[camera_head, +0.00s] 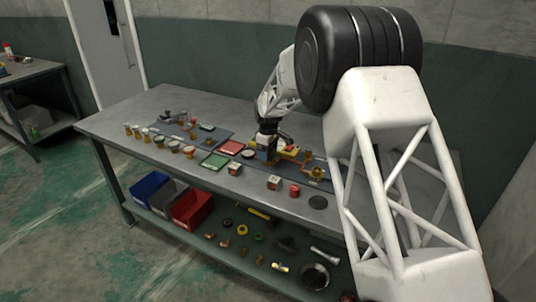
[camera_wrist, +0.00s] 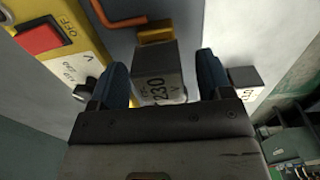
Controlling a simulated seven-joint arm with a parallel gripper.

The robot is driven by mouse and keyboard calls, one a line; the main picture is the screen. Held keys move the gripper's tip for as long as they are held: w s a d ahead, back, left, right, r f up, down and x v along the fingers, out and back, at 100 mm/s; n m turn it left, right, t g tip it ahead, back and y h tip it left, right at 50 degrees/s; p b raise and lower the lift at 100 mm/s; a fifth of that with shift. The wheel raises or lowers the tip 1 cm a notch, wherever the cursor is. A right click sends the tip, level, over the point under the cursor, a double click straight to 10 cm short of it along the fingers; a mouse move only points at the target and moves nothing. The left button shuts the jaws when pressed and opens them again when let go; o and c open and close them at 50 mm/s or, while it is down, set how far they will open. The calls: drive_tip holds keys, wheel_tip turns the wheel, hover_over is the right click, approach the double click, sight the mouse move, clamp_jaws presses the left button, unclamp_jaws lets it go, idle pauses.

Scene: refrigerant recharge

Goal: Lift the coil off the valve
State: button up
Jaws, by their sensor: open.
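The coil (camera_wrist: 154,62) is a dark block with a pale label reading 230 V. In the wrist view it stands between the two blue fingers of my gripper (camera_wrist: 161,74). The fingers are open, one on each side of it; I cannot tell whether they touch it. The valve under the coil is not clearly visible.
In the wrist view a yellow box with a red switch (camera_wrist: 39,37) is close on the left, and a second labelled block (camera_wrist: 245,88) is right of the fingers.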

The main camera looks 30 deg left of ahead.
drive_tip(key=c, duration=1)
drive_tip(key=shift+r, duration=0.15)
drive_tip(key=shift+r, duration=1.45)
drive_tip(key=shift+s+d+r, duration=0.15)
drive_tip(key=shift+s+r, duration=0.05)
drive_tip(key=shift+r, duration=0.05)
drive_tip(key=s+d, duration=0.3)
drive_tip(key=s, duration=0.1)
drive_tip(key=s+d+r, duration=0.1)
drive_tip(key=s+d, duration=0.2)
drive_tip(key=s, duration=0.1)
drive_tip(key=s+d, duration=0.3)
drive_tip(key=s, duration=0.1)
drive_tip(key=shift+d+r, duration=0.15)
drive_tip(key=shift+d, duration=0.2)
